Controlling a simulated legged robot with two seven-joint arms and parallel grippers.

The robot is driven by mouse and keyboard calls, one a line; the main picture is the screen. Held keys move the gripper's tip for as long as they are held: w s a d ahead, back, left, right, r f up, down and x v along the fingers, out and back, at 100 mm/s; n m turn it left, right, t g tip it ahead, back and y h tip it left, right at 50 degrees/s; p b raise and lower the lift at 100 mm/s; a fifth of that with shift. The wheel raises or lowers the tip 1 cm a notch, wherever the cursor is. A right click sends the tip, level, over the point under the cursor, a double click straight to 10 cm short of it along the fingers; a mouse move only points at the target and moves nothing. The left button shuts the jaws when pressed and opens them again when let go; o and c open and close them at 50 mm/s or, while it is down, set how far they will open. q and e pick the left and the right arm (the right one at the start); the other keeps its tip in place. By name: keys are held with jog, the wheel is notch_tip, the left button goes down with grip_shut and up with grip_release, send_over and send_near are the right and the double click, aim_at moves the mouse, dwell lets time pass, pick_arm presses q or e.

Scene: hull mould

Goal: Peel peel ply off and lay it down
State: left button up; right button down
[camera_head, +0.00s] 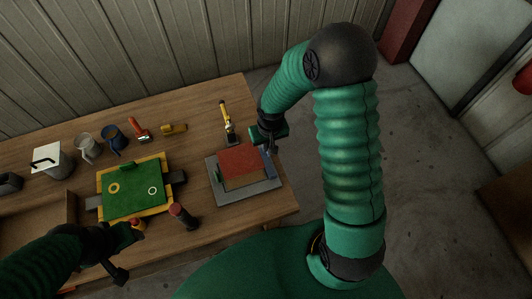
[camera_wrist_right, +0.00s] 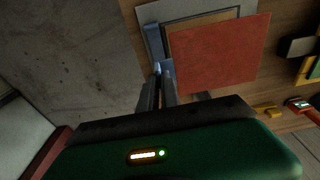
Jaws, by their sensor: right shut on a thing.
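The red sheet (camera_head: 239,159), which I take to be the peel ply, lies over the brown inner part of a grey mould plate (camera_head: 250,195) at the table's right end. In the right wrist view the sheet (camera_wrist_right: 222,55) sits skewed to the plate's dark frame and overhangs it. My right gripper (camera_head: 269,147) is at the sheet's far right corner. Its fingers (camera_wrist_right: 163,72) are shut at the sheet's edge; the exact contact is hard to see. My left gripper (camera_head: 128,238) is at the lower left, dark, its jaws unclear.
A blue strip (camera_wrist_right: 153,42) lies along the plate's edge.

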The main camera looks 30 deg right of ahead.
jog(key=shift+r, duration=0.95)
jog(key=shift+r+p, duration=0.6)
jog(key=shift+p, duration=0.2)
notch_tip(320, 180, up, 8)
jog(key=p, duration=0.7)
jog(key=shift+r+p, duration=0.15)
jog(key=shift+p, duration=0.15)
